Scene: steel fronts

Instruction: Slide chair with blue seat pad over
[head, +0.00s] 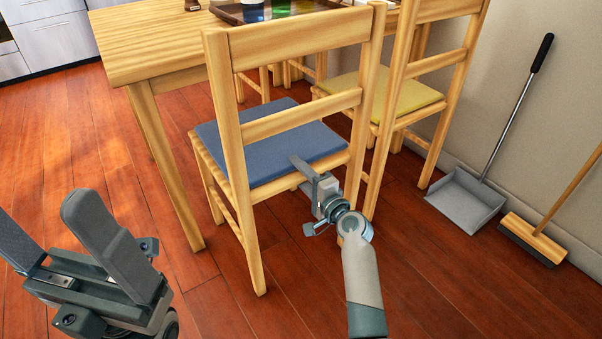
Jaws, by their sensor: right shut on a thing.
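The wooden chair with the blue seat pad (270,141) stands upright at the table, its back towards me. My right gripper (308,177) is at the rear of its seat, below the backrest, shut on the chair. One finger shows over the rear edge of the blue pad; the exact grip is partly hidden. My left gripper (43,222) is at the lower left, its two fingers wide apart and empty, away from the chair.
The wooden table (150,45) bears a tray (232,14) at the back. A chair with a yellow pad (405,98) stands close on the right. A dustpan (466,199) and a broom (533,239) are by the right wall. The floor at left is clear.

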